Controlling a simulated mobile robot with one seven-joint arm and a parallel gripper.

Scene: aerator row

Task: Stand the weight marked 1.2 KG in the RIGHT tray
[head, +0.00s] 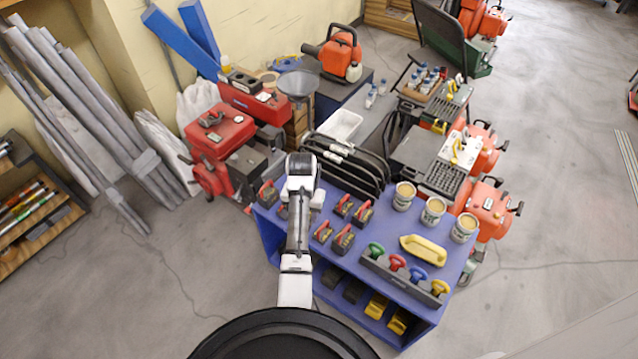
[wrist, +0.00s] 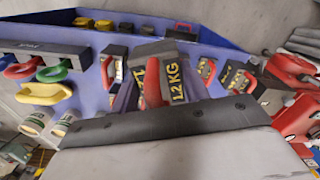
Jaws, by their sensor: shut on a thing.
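The weight marked 1.2 KG (wrist: 178,82) shows in the wrist view, with a yellow-lettered dark face and a red handle (wrist: 152,84). My gripper (wrist: 163,88) is shut on it, close above the blue bench. In the head view my arm reaches over the bench's left part and hides the gripper and the held weight. Other dark weights with red handles stand on the bench, such as one (head: 363,213) right of my arm and one (head: 268,194) left of it. I cannot tell which surface is the right tray.
The blue bench (head: 385,226) also carries a dark rack of coloured handles (head: 405,277), a yellow handled tool (head: 423,250) and three cans (head: 433,211). Black frames (head: 345,165) stand at its back edge. Yellow pieces (head: 376,306) lie on the lower shelf.

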